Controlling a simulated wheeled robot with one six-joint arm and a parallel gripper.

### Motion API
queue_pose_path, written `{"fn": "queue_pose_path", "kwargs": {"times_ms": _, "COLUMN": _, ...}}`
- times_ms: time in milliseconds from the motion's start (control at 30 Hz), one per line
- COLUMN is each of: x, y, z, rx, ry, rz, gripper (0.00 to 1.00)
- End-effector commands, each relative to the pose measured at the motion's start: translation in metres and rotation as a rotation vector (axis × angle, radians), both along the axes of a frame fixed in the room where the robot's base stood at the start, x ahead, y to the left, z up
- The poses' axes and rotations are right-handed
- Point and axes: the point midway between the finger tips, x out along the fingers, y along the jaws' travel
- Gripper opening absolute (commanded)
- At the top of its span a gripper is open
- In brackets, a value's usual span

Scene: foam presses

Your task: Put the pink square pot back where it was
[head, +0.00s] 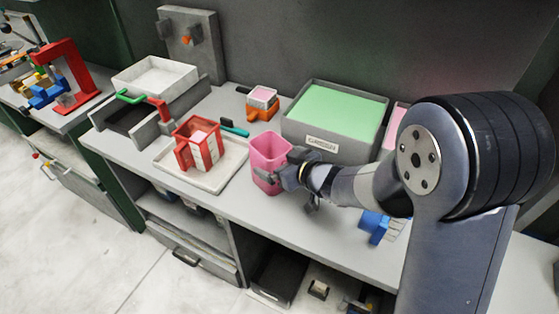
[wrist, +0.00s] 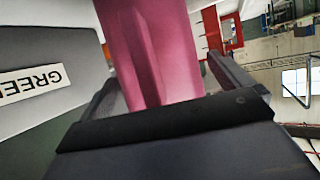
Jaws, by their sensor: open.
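The pink square pot (head: 268,152) stands upright on the grey counter in the head view, just right of the white tray. My gripper (head: 272,178) is at its right side, low on the pot, with the jaws open. In the wrist view the pot (wrist: 150,55) fills the space between the two fingers (wrist: 165,95), one on each side. I cannot tell whether either finger touches it. The pot's base is hidden in the wrist view.
A grey bin marked GREEN (head: 322,143) with green foam stands close behind the pot. A white tray (head: 222,180) carries a red frame (head: 188,150). A small orange-based block (head: 262,101) stands farther back. A blue object (head: 374,225) lies near the front edge.

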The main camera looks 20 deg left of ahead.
Motion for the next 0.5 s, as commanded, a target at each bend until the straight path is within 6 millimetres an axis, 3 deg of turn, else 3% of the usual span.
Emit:
{"fn": "queue_pose_path", "kwargs": {"times_ms": 233, "x": -0.001, "y": -0.002, "z": 0.006, "rx": 0.001, "ry": -0.001, "rz": -0.001, "gripper": 0.99}}
{"fn": "queue_pose_path", "kwargs": {"times_ms": 500, "x": -0.02, "y": -0.041, "z": 0.025, "rx": 0.001, "ry": -0.002, "rz": -0.004, "gripper": 0.99}}
